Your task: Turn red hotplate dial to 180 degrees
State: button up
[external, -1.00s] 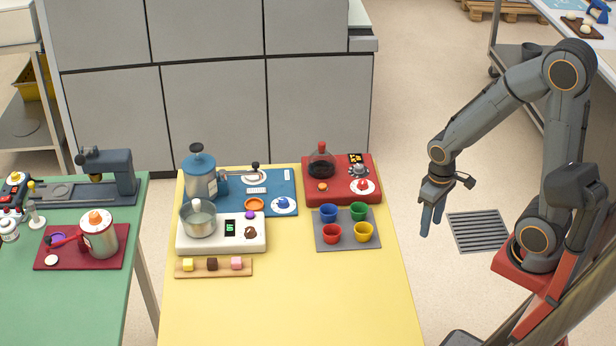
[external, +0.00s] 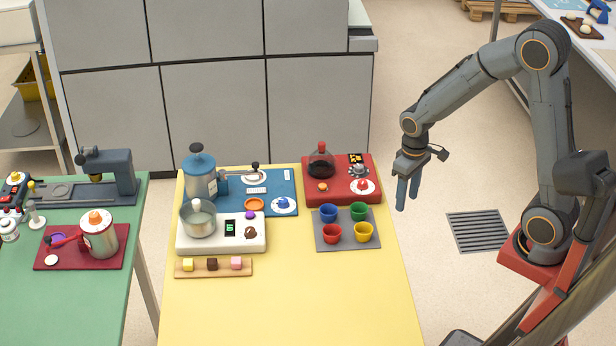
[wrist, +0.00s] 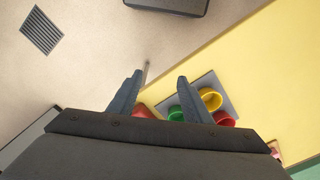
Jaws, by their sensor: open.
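The red hotplate (external: 314,196) sits at the back right of the yellow table in the external view. A glass flask with dark liquid (external: 321,166) stands on its left part. Its white round dial with a red knob (external: 363,186) is at the front right corner, with a grey knob (external: 358,169) behind it. The dial's angle is too small to read. My gripper (external: 407,204) is open and empty, pointing down just right of the table's edge, apart from the hotplate. In the wrist view its two fingers (wrist: 159,76) are spread.
A grey tray (external: 319,243) with blue, green, red and yellow cups stands in front of the hotplate. A white hotplate with a pot (external: 201,225) and a blue mat (external: 232,206) lie left. The table's front is clear.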

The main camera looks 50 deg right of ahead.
jog(key=p, duration=0.6)
send_near(363, 181)
jog(key=shift+s+a+f, duration=0.1)
jog(key=shift+s+f, duration=0.1)
jog(key=shift+w+f, duration=0.1)
jog(key=shift+w, duration=0.1)
jog(key=shift+f+p, duration=1.35)
jog(key=shift+f, duration=2.5)
jog(key=c, duration=1.1)
jog(key=shift+o, duration=0.2)
